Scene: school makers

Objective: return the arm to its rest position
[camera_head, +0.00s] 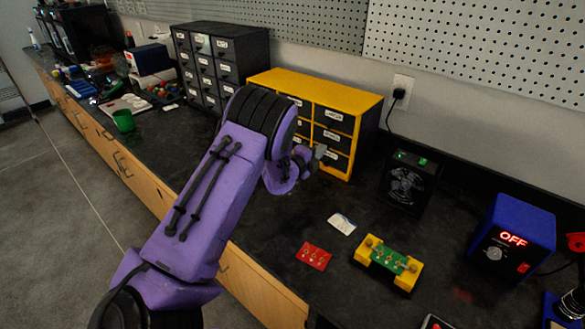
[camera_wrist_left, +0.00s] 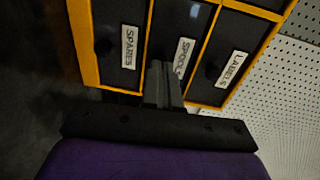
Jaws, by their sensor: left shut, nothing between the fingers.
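My left arm is purple and reaches over the bench from the lower left in the head view. My left gripper (camera_head: 320,152) is shut and empty, just in front of the yellow drawer cabinet (camera_head: 368,99). I cannot tell whether the fingertips touch a drawer front. My right gripper is not in view.
A dark drawer cabinet (camera_head: 222,52) and a green cup (camera_head: 123,121) stand farther left. A yellow holder with a green board (camera_head: 389,262), a red board (camera_head: 313,256), a black fan box (camera_head: 407,184) and a blue power unit reading OFF (camera_head: 513,237) are to the right.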

